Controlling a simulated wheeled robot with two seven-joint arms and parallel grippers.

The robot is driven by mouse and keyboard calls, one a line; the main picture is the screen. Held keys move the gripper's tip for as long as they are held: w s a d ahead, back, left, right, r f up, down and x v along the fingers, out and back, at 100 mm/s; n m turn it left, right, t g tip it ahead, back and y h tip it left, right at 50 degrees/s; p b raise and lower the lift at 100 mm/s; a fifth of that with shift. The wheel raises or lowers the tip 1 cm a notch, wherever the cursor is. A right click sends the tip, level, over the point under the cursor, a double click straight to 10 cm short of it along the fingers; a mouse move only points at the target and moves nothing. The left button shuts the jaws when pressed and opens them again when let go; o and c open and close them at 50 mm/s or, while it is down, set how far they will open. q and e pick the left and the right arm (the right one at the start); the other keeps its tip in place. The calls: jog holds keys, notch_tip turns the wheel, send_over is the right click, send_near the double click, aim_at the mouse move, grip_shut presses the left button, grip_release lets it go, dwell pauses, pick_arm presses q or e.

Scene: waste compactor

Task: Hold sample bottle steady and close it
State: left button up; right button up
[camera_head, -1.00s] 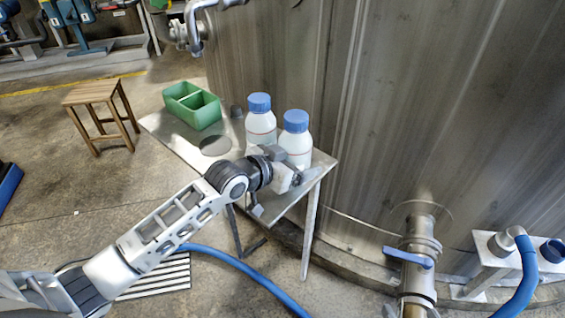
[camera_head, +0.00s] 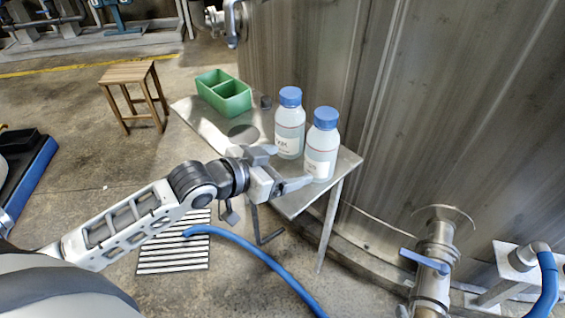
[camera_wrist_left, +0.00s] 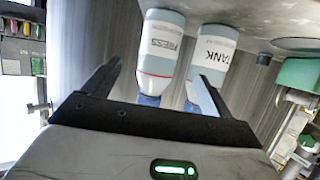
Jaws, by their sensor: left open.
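Two white bottles with blue caps stand upright on a small metal table. The front bottle (camera_head: 321,152) is nearest my left gripper; the rear bottle (camera_head: 289,138) stands behind it to the left. In the left wrist view they appear upside down: the PRESS bottle (camera_wrist_left: 161,45) is between the finger lines, and the TANK bottle (camera_wrist_left: 215,48) is partly behind the right finger. Both caps sit on their bottles. My left gripper (camera_head: 286,168) is open and empty, its fingers pointing toward the front bottle's lower part. Contact cannot be told. My right gripper is not in view.
The metal table (camera_head: 215,135) also holds a green divided bin (camera_head: 236,104) and a small dark cup (camera_head: 266,102). A large steel tank (camera_head: 430,110) stands close behind the table. A wooden stool (camera_head: 127,75) is at left; a blue hose (camera_head: 265,262) lies on the floor.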

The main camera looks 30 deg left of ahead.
pick_arm(q)
jog(key=s+d+f+n, duration=0.1)
jog(key=s+d+f, duration=0.2)
jog(key=s, duration=0.4)
jog(key=s+d+f+n+y, duration=0.1)
jog(key=s+d+f+n, duration=0.1)
jog(key=s+d+f, duration=0.2)
jog(key=s+f, duration=0.2)
jog(key=s, duration=0.1)
jog(key=shift+g, duration=0.4)
